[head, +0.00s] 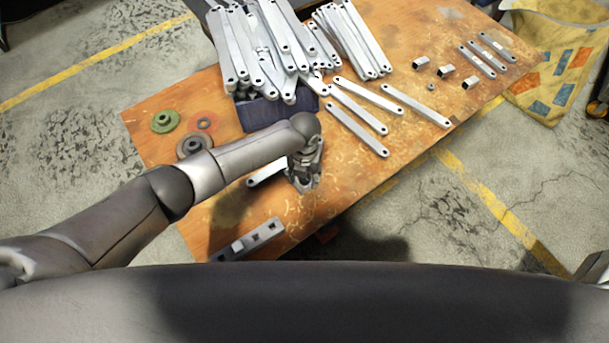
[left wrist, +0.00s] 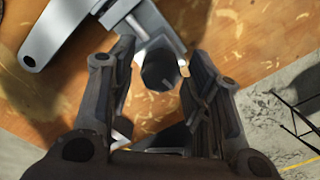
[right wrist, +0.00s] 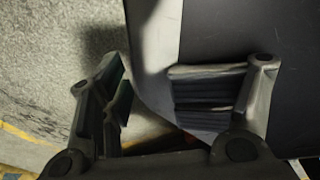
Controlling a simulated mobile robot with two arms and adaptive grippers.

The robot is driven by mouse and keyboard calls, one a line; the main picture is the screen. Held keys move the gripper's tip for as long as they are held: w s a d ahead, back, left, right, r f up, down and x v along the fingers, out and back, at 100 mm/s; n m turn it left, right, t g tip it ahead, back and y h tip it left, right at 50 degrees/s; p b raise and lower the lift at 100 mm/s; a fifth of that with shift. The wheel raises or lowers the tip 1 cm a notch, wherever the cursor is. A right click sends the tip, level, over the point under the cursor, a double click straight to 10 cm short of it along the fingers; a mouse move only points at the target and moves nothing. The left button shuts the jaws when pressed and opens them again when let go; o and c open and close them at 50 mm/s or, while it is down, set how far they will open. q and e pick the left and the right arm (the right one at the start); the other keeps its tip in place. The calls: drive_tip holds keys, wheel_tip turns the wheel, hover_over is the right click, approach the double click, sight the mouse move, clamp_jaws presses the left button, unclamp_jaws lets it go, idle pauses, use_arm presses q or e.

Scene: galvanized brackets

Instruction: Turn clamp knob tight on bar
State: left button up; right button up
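The dark round clamp knob (left wrist: 159,70) shows between the fingers of my left gripper (left wrist: 162,92) in the left wrist view. The fingers stand apart, with a visible gap on each side of the knob. A grey metal clamp body (left wrist: 152,22) lies just beyond the knob. A flat galvanized bar (left wrist: 62,30) with a hole at its end runs up to it. In the head view my left gripper (head: 303,178) hangs over the near part of the table and hides the clamp; part of the bar (head: 266,174) shows beside it. My right gripper (right wrist: 155,100) is open and empty, away from the table.
The wooden table (head: 360,175) holds a heaped pile of bars (head: 265,45) over a dark blue bin (head: 262,113). Loose bars (head: 416,106), small square pieces (head: 445,71), green and brown discs (head: 165,121) and a slotted metal rail (head: 248,240) lie around. The table's front edge is close.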

drive_tip(key=shift+d, duration=0.1)
use_arm(q)
wheel_tip(320, 180, up, 5)
drive_tip(key=p, duration=0.4)
drive_tip(key=shift+r+p, duration=0.1)
drive_tip(key=shift+p, duration=0.25)
drive_tip(key=shift+r+p, duration=0.45)
drive_tip(key=shift+r, duration=0.05)
drive_tip(key=shift+f, duration=0.1)
use_arm(e)
drive_tip(key=r, duration=0.2)
drive_tip(key=d+r, duration=0.1)
drive_tip(key=r, duration=0.2)
drive_tip(key=shift+d+r, duration=0.15)
drive_tip(key=shift+a, duration=0.55)
